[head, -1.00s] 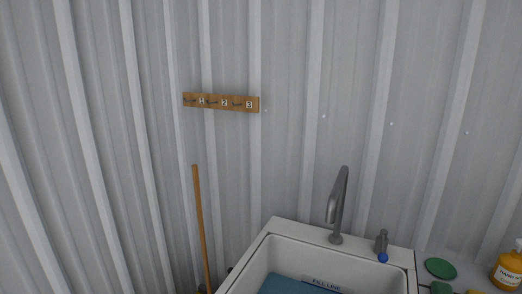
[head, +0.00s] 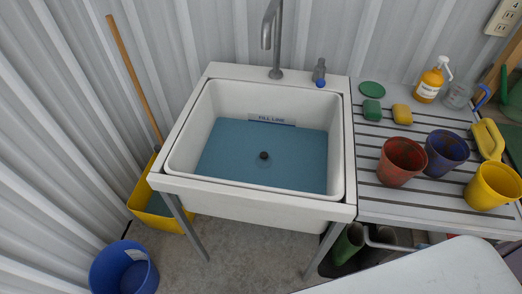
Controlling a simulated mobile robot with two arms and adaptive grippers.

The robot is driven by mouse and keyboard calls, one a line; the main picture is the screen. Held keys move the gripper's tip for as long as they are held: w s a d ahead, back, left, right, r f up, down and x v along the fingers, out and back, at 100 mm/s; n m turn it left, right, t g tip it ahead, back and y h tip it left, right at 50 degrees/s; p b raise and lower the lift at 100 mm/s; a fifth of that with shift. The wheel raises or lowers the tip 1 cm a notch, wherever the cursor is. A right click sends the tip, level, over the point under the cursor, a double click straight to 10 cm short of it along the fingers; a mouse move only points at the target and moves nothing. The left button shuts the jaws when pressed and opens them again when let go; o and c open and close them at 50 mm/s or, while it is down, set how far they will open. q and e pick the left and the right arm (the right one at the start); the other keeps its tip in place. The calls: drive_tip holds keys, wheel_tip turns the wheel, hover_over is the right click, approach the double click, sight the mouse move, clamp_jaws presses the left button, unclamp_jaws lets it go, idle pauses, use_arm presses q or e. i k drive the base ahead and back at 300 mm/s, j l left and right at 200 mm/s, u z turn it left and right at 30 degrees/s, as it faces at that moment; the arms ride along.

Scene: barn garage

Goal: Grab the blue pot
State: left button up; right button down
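The blue pot (head: 446,152) stands upright on the slatted grey counter (head: 375,205) to the right of the sink, in the head view. Its inside looks reddish-brown and dirty. A red pot (head: 402,162) stands close on its left, and a yellow pot (head: 492,186) stands to its right and nearer to me. Neither of my grippers is in view.
A white sink (head: 255,203) with blue water, a tall tap (head: 275,40) and a blue-tipped dispenser (head: 319,73) is left of the counter. Sponges, a soap bottle (head: 431,80) and a yellow scoop (head: 488,139) surround the pots. A blue bucket (head: 123,268) is on the floor.

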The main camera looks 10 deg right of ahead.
sight(445, 150)
drive_tip(key=z, duration=1.85)
